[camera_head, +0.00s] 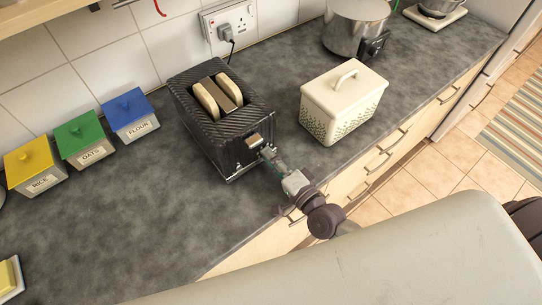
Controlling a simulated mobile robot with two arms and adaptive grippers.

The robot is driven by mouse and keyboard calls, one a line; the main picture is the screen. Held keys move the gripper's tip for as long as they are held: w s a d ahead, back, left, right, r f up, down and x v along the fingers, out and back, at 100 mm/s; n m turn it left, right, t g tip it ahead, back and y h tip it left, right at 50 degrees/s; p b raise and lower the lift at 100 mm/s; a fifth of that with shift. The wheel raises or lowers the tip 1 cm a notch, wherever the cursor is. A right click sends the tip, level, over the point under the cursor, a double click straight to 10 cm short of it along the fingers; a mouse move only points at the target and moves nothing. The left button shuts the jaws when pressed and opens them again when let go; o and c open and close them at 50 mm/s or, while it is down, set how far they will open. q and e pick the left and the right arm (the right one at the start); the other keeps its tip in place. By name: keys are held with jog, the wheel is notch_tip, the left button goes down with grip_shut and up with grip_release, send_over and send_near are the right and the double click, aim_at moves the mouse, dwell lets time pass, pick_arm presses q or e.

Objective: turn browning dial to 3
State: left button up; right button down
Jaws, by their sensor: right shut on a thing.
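A black toaster (211,137) with two slices of bread in its slots stands on the grey worktop. A tan lever (254,141) shows on its front end. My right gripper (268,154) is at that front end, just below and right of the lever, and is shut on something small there. The browning dial is hidden behind the gripper, so its setting cannot be read. My left gripper is not in view.
A cream lidded bin (342,108) stands right of the toaster. Yellow (35,170), green (85,140) and blue (131,117) lidded canisters stand to the left. A steel pot (352,28) is at the back.

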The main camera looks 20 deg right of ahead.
jog(key=shift+f, duration=0.1)
jog(key=c, duration=1)
grip_release()
jog(key=shift+o, duration=0.2)
jog(key=shift+s, duration=0.1)
jog(key=v, duration=1.2)
